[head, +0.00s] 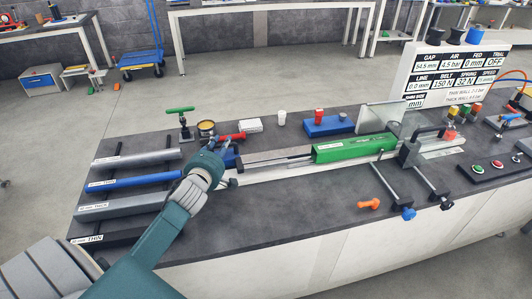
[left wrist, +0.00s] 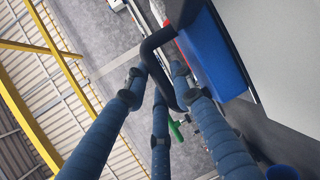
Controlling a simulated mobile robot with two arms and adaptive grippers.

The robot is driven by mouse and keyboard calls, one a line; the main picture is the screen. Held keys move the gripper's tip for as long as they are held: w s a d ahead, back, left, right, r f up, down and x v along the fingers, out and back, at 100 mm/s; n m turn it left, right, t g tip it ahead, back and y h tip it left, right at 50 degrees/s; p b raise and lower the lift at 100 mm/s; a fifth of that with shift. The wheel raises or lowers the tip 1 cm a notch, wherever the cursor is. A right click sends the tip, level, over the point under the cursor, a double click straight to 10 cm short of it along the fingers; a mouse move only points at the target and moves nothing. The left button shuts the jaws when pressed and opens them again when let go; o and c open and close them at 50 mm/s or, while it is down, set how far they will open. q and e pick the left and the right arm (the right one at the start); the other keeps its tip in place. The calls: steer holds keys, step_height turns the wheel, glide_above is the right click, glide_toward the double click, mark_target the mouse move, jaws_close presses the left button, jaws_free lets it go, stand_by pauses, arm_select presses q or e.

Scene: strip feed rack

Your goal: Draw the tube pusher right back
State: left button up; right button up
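The tube pusher appears to be the blue block (head: 230,156) at the left end of the long feed channel (head: 275,171). My left gripper (head: 229,170) is at this block, and its fingers are mostly hidden behind my wrist in the head view. In the left wrist view, the blue block (left wrist: 222,50) carries a bent black handle (left wrist: 157,45). My blue fingers (left wrist: 158,84) converge around the handle's lower end. I cannot tell whether they are closed tightly on it. My right gripper is not in view.
Several labelled tubes (head: 134,181) lie on the bench left of my arm. A gauge (head: 206,128) and green-handled valve (head: 181,111) stand behind the block. The bench front is mostly clear.

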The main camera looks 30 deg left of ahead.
arm_select(q)
steer(key=shift+s+d+r+p, duration=0.1)
steer(key=shift+s+d+p, duration=0.15)
steer(key=shift+s+p, duration=0.15)
steer(key=shift+p+v, duration=1.05)
steer(key=shift+v, duration=1.5)
